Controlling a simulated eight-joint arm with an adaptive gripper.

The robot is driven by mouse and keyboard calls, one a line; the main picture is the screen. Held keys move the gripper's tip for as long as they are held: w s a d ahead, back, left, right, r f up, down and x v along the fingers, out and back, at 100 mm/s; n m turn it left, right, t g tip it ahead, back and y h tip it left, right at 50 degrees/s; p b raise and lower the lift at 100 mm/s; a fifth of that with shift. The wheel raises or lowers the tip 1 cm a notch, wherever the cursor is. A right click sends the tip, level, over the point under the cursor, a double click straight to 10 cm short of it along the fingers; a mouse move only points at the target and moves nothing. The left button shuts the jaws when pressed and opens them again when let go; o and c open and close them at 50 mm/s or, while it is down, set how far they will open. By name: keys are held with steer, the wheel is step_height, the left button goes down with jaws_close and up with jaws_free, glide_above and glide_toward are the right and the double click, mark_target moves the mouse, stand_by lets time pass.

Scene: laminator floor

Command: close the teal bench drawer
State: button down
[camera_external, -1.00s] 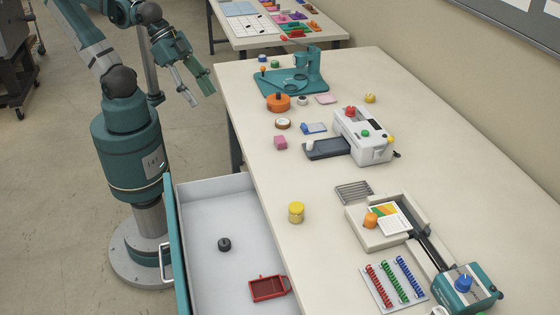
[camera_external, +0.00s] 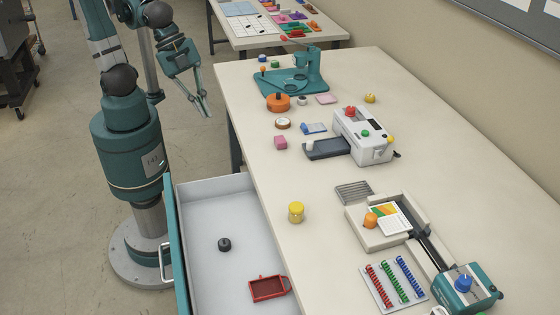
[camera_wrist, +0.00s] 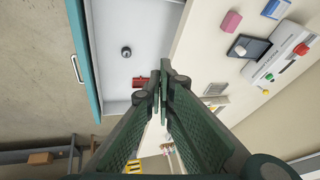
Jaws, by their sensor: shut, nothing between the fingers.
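The teal bench drawer (camera_external: 215,192) is pulled open from the left side of the bench. Its teal front (camera_external: 175,240) carries a pale handle (camera_external: 165,262). Inside the grey tray lie a black knob-like piece (camera_external: 224,244) and a red tray-like piece (camera_external: 268,288). My gripper (camera_external: 207,112) is shut and empty, in the air beyond the far end of the drawer, left of the bench edge. In the wrist view the shut fingers (camera_wrist: 161,78) point over the drawer, with the drawer front (camera_wrist: 86,62) and handle (camera_wrist: 77,69) at the left, apart from them.
A white laminator-like machine (camera_external: 365,137), a teal press (camera_external: 300,75) and several small items stand farther in. Open floor (camera_external: 60,200) lies left of the drawer.

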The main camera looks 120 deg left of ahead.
steer(key=w+d+f+m+g, duration=0.1)
steer(key=w+d+f+m, duration=0.2)
steer(key=d, duration=0.5)
steer(key=w+d+f+m+y+p, duration=0.1)
steer(key=w+d+f+m, duration=0.2)
steer(key=d, duration=0.4)
steer(key=w+d+f+m+g, duration=0.1)
steer(key=w+d+m, duration=0.35)
steer(key=d, duration=0.35)
steer(key=s+d+f+m+y, duration=0.1)
steer(key=d+f+m, duration=0.3)
steer(key=d+f, duration=0.4)
steer(key=s+d+f+m+y+p, duration=0.1)
steer(key=s+d+f+m, duration=0.2)
steer(key=d, duration=1.1)
step_height(320, 180, down, 5)
steer(key=shift+s+d+f+m, duration=0.15)
steer(key=shift+s+d+m, duration=0.2)
steer(key=shift+m, duration=0.8)
steer(key=shift+w+f, duration=0.1)
steer(key=shift+w, duration=0.05)
steer(key=w+a+f+b, duration=0.3)
steer(key=w+a+f, duration=0.2)
steer(key=f, duration=0.4)
steer(key=shift+w+a, duration=0.15)
steer(key=shift+w, duration=0.05)
